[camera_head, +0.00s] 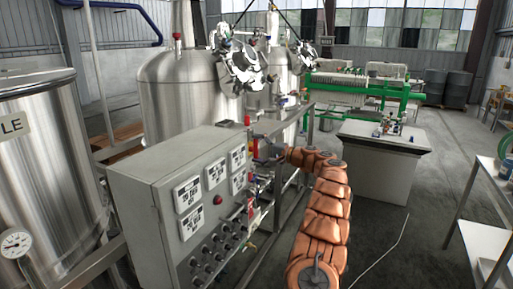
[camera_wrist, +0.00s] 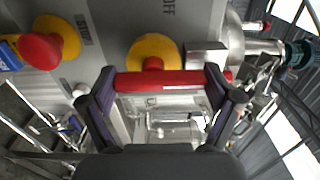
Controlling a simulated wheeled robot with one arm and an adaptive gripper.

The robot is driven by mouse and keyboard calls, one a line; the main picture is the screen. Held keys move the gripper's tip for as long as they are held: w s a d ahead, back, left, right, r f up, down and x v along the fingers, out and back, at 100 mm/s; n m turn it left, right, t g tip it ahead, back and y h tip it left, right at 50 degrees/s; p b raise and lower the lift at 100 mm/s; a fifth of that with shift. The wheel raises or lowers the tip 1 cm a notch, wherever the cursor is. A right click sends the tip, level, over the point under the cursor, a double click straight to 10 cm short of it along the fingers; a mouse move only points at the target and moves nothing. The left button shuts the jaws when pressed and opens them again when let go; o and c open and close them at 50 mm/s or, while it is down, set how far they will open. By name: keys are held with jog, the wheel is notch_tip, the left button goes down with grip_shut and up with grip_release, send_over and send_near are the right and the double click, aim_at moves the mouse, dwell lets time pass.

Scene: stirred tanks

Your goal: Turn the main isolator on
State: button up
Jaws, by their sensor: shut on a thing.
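The main isolator shows in the wrist view as a red bar handle (camera_wrist: 170,81) in front of a round yellow plate (camera_wrist: 153,50) on a grey panel face. The word OFF is printed on the panel above it. The handle lies roughly level across the picture. My gripper (camera_wrist: 163,88) is shut on the handle, with one finger at each end of it. In the head view my copper-covered arm reaches to the far end of the grey control cabinet (camera_head: 150,190). My fingertips and the handle cannot be made out clearly there.
A red mushroom button (camera_wrist: 41,51) on a yellow base, near a STOP label, sits left of the handle. Steel tanks (camera_head: 180,95) and pipework stand behind the cabinet. Open floor lies right of my arm.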

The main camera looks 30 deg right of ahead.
dwell(0.4)
jog(key=o, duration=0.9)
jog(key=shift+s+d, duration=0.1)
jog(key=v, duration=1.2)
jog(key=shift+f, duration=0.1)
